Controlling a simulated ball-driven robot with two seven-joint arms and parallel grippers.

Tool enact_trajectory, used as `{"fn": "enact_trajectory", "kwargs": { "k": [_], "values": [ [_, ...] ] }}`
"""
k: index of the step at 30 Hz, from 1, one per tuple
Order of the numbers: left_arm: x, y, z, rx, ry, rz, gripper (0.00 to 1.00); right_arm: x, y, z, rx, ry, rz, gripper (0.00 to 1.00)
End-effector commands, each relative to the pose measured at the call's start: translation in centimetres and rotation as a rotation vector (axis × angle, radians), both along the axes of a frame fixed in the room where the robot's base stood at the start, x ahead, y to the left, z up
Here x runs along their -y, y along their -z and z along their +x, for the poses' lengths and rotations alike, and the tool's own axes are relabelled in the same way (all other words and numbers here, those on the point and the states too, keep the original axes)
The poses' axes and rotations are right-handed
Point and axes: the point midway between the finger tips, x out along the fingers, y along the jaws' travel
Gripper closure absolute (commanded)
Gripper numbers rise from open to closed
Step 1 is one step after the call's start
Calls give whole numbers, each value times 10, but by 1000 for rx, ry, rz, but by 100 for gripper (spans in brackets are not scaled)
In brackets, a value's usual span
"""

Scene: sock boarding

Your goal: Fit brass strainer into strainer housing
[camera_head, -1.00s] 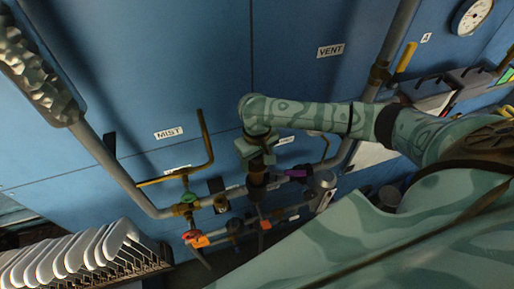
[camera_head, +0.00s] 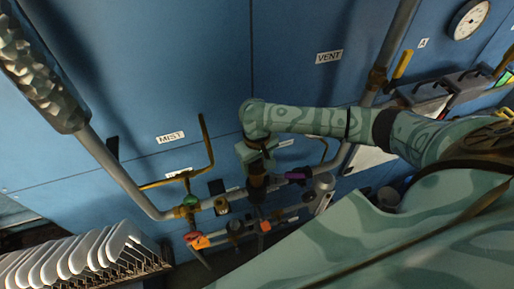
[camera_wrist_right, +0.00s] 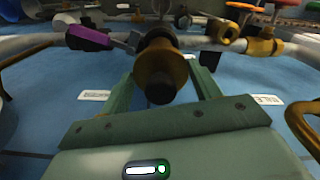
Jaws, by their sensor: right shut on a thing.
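My right gripper (camera_wrist_right: 162,84) is shut on a brass-coloured round piece with a dark end (camera_wrist_right: 160,70), which looks like the strainer. It stands between the two green fingers in the right wrist view. In the head view the right gripper (camera_head: 257,168) points down over the pipe run, with a dark brown piece (camera_head: 258,182) under it. The strainer housing cannot be clearly told apart from the dark fitting (camera_wrist_right: 156,36) beyond the brass piece. How far the two are engaged is hidden. My left gripper is not in view.
A grey pipe (camera_head: 125,180) runs down from the left into the valves. A purple handle (camera_head: 298,175) is right of the gripper, and an orange handle (camera_head: 201,242) is lower left. A rack of white boards (camera_head: 75,255) is at lower left.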

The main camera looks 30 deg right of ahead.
Motion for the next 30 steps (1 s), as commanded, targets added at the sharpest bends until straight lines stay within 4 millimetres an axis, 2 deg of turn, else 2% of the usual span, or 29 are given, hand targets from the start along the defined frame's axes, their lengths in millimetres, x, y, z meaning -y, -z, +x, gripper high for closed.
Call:
{"fn": "enact_trajectory", "kwargs": {
  "k": [30],
  "values": [
    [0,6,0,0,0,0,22,0,20,0,1,1,0,85]
  ]
}}
